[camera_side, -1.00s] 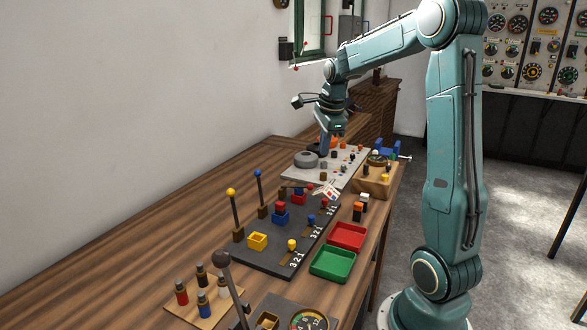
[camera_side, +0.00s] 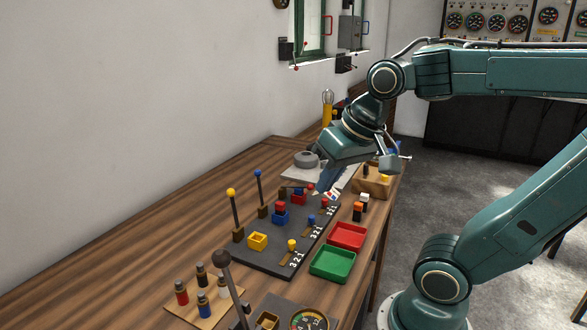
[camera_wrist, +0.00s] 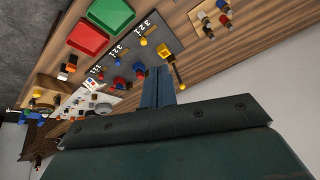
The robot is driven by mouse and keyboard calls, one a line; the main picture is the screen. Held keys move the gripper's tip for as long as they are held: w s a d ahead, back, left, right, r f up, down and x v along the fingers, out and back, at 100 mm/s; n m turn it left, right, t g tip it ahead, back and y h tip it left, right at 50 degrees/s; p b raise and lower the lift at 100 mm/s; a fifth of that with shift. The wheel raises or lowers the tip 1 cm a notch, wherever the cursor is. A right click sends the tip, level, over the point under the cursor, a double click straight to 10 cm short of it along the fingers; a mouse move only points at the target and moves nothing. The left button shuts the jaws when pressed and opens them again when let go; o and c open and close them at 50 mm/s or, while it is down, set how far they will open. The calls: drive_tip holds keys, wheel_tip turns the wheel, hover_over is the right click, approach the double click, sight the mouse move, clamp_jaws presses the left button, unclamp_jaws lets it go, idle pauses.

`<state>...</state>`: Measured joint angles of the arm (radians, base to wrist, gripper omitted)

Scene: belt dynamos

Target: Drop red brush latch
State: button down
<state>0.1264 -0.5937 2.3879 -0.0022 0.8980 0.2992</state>
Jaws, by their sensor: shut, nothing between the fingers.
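On the dark board (camera_side: 262,262), the red box (camera_side: 299,199) stands at the far end with a blue piece at its top. A small red ball (camera_side: 310,186) shows just beside it, close to my fingers; I cannot tell surely whether it tops a lowered red latch. A red knob (camera_side: 324,203) sits by the far number scale. My gripper (camera_side: 318,192) is shut and empty, reaching down over the far end of the board. Its fingers (camera_wrist: 158,75) also show in the wrist view. I cannot tell whether they touch anything.
Levers with yellow (camera_side: 231,192) and blue (camera_side: 258,173) balls stand upright on the board's left side. The blue box (camera_side: 280,218) and yellow box (camera_side: 257,241) are nearer. Red (camera_side: 347,236) and green (camera_side: 332,264) trays lie right.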

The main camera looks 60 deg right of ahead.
drive_tip(key=s+a+n, duration=0.1)
drive_tip(key=s+f+n, duration=0.1)
drive_tip(key=n, duration=0.1)
drive_tip(key=s+a+n, duration=0.1)
drive_tip(key=shift+s+a+f+n+y, duration=0.25)
drive_tip(key=shift+s+a+n+y, duration=0.05)
drive_tip(key=shift+s+a+n, duration=0.1)
drive_tip(key=c, duration=1.6)
unclamp_jaws()
drive_tip(key=o, duration=0.3)
drive_tip(key=shift+w+d, duration=0.15)
drive_tip(key=shift+w, duration=0.05)
drive_tip(key=w+d+m+h, duration=0.1)
drive_tip(key=w+d+m, duration=0.3)
drive_tip(key=w+d, duration=0.8)
drive_tip(key=w+d+f+m+g+h, duration=0.1)
drive_tip(key=d+f+m, duration=0.2)
drive_tip(key=d, duration=1.4)
drive_tip(key=shift+w+f, duration=0.2)
drive_tip(key=shift+f, duration=0.05)
